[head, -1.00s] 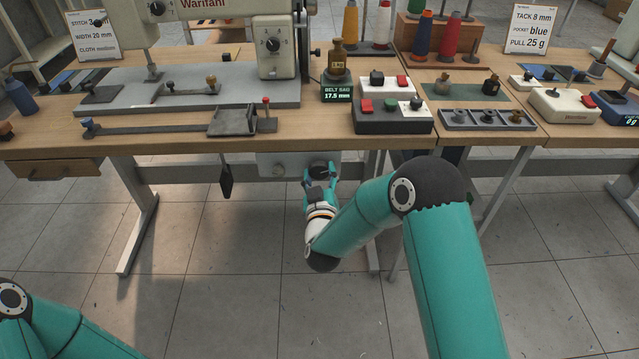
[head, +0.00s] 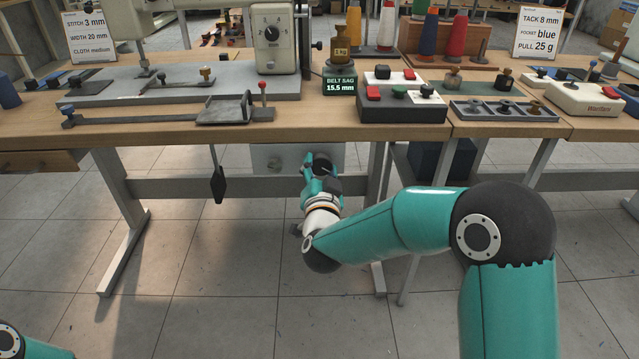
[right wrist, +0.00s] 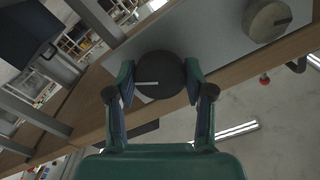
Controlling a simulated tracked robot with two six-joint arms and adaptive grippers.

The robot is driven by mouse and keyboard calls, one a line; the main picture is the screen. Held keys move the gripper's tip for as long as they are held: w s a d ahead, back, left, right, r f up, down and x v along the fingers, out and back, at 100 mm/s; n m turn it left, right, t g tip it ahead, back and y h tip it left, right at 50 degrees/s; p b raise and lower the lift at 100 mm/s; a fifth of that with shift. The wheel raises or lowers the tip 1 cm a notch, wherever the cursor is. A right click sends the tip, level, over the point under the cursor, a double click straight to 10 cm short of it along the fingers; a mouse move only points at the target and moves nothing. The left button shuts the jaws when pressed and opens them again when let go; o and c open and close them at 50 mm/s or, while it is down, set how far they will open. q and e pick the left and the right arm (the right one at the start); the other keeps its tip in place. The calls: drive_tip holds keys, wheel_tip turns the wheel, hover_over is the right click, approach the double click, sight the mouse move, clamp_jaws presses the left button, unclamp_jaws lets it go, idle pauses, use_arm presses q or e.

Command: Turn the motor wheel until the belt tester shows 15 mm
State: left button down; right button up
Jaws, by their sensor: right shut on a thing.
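The belt tester (head: 340,86) stands on the table and its display reads BELT SAG 15.5 mm. A brass 1 kg weight (head: 341,47) is on it. Under the tabletop hangs a grey motor box (head: 268,160). The black motor wheel (head: 323,162) is at its right end; in the right wrist view the wheel (right wrist: 160,72) is round with a white line on its face. My right gripper (head: 318,178) reaches under the table and is shut on the wheel, one finger on each side, as the right wrist view shows. My left gripper is out of view.
A second, pale round knob (right wrist: 267,19) sits beside the wheel on the grey box. A dark pedal-like plate (head: 218,185) hangs left of the box. The table edge (head: 200,135) lies above my right gripper. Table legs stand right of it; the floor in front is clear.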

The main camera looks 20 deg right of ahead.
drive_tip(key=shift+f+m+b, duration=0.25)
drive_tip(key=shift+m+b, duration=1.35)
drive_tip(key=o, duration=1.1)
drive_tip(key=shift+o, duration=0.3)
drive_tip(key=shift+r, duration=0.15)
drive_tip(key=v, duration=1.2)
